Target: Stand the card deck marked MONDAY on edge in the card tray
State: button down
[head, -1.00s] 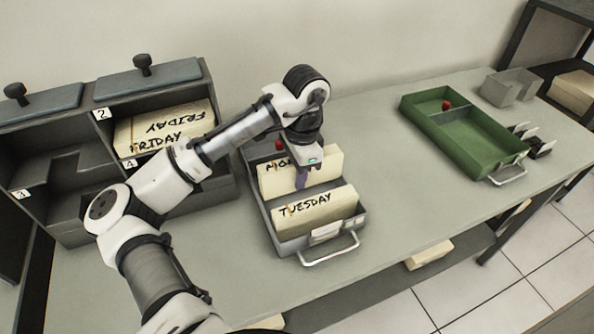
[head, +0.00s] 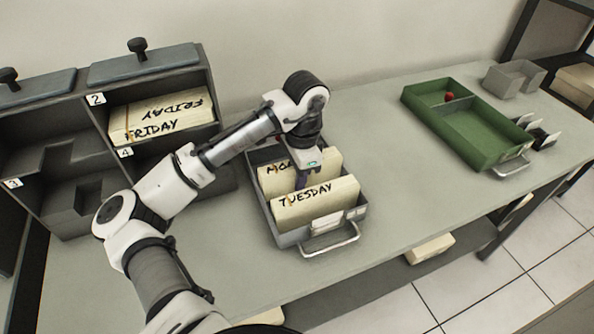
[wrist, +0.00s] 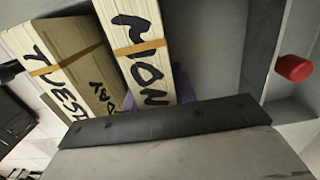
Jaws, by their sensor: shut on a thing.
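The deck marked MONDAY (head: 325,164) is upright on edge inside the grey card tray (head: 290,238), towards the back; it also shows in the wrist view (wrist: 138,45). My gripper (head: 302,181) is over the tray, shut on the MONDAY deck and covering part of its lettering. A purple fingertip shows at the deck's front face. The deck's lower edge is hidden, so I cannot tell whether it touches the tray floor. The deck marked TUESDAY (head: 318,206) stands on edge in front of it, nearer the tray handle, with a narrow gap between.
A rack (head: 95,135) with FRIDAY decks (head: 160,117) in one numbered bay stands at the left. A green tray (head: 470,135) and a small grey bin (head: 513,82) are at the right. The table between the trays is clear. A red knob (wrist: 295,68) is at the card tray's back.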

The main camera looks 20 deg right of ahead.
jog(key=shift+f, duration=0.35)
jog(key=c, duration=1)
grip_release()
jog(key=shift+c, duration=0.2)
jog(key=r, duration=0.9)
jog(key=d+r+b, duration=0.1)
jog(key=r, duration=0.3)
jog(key=shift+d+r, duration=0.1)
jog(key=shift+r, duration=0.3)
